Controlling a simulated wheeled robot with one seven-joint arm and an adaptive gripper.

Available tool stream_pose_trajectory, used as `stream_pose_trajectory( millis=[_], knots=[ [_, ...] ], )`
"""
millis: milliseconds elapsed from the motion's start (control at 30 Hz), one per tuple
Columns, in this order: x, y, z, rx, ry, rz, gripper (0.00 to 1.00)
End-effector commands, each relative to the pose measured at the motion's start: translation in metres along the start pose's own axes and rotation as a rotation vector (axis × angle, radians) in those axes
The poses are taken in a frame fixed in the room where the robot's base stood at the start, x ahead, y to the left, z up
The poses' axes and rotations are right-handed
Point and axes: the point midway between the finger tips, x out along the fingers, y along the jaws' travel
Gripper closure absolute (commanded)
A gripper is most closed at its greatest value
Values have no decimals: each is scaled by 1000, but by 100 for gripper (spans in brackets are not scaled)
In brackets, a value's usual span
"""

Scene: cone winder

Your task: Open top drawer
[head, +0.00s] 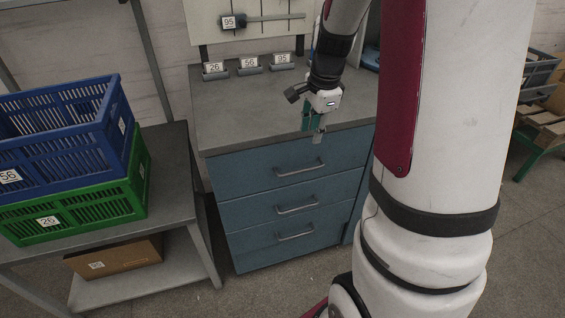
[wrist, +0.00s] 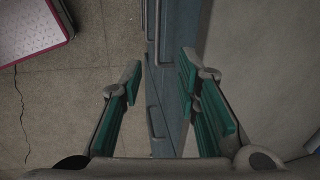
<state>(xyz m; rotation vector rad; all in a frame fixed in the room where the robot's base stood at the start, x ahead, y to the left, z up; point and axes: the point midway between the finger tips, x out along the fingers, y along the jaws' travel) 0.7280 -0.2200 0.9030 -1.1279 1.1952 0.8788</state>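The top drawer (head: 250,172) is the uppermost of three blue drawers under a grey worktop. It looks shut, with its front in line with the drawers below. Its metal bar handle (head: 300,168) is in plain view in the head view. My gripper (head: 317,134) points down near the worktop's front edge, above the handle in the picture. In the wrist view my gripper (wrist: 160,68) is open, its green-padded fingers apart with nothing held. The blue drawer fronts (wrist: 173,60) and bar handles show beyond and between the fingers. I see no contact with the handle.
The worktop (head: 245,108) carries small numbered holders at its back. On the left, a blue crate (head: 115,128) sits on a green crate (head: 140,190) on a grey table (head: 178,190), with a cardboard box (head: 115,258) below. Floor in front of the drawers is clear.

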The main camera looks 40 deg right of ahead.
Motion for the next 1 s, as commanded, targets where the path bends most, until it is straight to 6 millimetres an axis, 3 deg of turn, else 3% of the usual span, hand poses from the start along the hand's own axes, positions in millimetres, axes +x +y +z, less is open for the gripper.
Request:
stream_pose_trajectory(
  millis=[267, 733, 1000],
  knots=[
    [28, 0, -4, 26, 2, 6, 70],
    [116, 0, -4, 24, 2, 7, 70],
    [141, 0, -4, 22, 2, 4, 70]
  ],
)
